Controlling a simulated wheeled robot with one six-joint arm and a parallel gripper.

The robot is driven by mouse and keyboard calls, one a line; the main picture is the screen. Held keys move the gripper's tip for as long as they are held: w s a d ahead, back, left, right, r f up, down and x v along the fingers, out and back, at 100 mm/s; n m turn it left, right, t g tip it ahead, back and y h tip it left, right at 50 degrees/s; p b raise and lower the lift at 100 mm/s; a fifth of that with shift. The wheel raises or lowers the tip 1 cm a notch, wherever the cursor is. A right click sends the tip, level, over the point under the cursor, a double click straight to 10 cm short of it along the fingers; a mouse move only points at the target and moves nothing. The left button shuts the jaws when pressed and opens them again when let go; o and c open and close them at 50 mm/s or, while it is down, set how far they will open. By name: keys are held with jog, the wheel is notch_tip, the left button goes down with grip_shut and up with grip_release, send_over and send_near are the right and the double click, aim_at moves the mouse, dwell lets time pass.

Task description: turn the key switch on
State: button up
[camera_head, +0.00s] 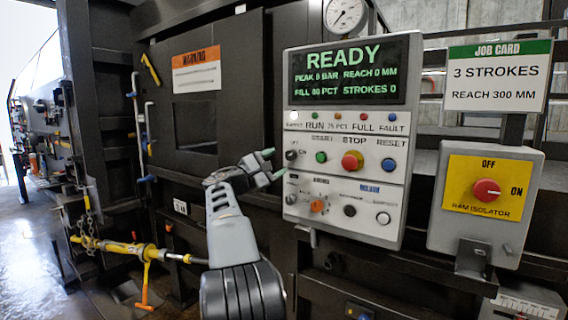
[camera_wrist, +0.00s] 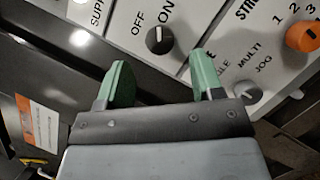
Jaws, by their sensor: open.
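The key switch (camera_head: 291,155) is a small dark knob at the left edge of the control panel (camera_head: 397,215), beside OFF and ON labels. In the wrist view the key switch (camera_wrist: 159,40) shows a pale mark, but I cannot tell surely which label it points at. My gripper (camera_head: 275,163) is open and empty, just left of the panel's left edge. In the wrist view its green fingertips (camera_wrist: 160,70) are spread apart, with the switch beyond and roughly between them. I see no contact with the switch.
The panel's display (camera_head: 348,75) reads READY. A green button (camera_head: 321,157), a red stop button (camera_head: 352,161), a blue reset button (camera_head: 388,165) and an orange selector (camera_head: 318,206) sit near the switch. A red isolator knob (camera_head: 487,191) is on the right box.

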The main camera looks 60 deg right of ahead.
jog(key=b+v, duration=0.1)
jog(key=v, duration=0.8)
dwell(0.4)
